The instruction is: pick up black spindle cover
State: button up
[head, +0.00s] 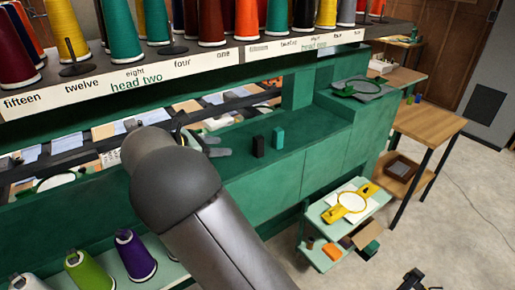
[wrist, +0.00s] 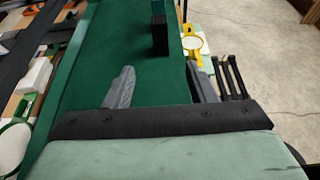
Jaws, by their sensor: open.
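The black spindle cover (head: 258,146) looks like a small upright black block on the green ledge, beside a teal block (head: 278,137). In the wrist view the black cover (wrist: 159,36) stands upright ahead of my gripper, roughly between the lines of its two fingers. My gripper (wrist: 159,66) is open and empty, with grey fingers spread apart and the cover beyond the tips. In the head view my gripper (head: 214,146) is just left of the cover, partly hidden behind my arm.
The green ledge (head: 240,182) has clear room around the blocks. A shelf with thread cones (head: 122,35) hangs above. A raised green box (head: 365,107) stands right of the ledge. A small table (head: 328,212) holds a yellow hoop (head: 351,202) lower right.

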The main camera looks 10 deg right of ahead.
aim_at(255, 145)
jog(key=p+x, duration=0.2)
jog(key=x, duration=1)
jog(key=shift+s+r, duration=0.1)
jog(key=shift+r, duration=0.1)
jog(key=shift+r+p+x, duration=0.2)
jog(key=shift+p+x, duration=0.75)
jog(key=shift+x, duration=1.8)
jog(key=shift+d, duration=0.1)
jog(key=c, duration=1.1)
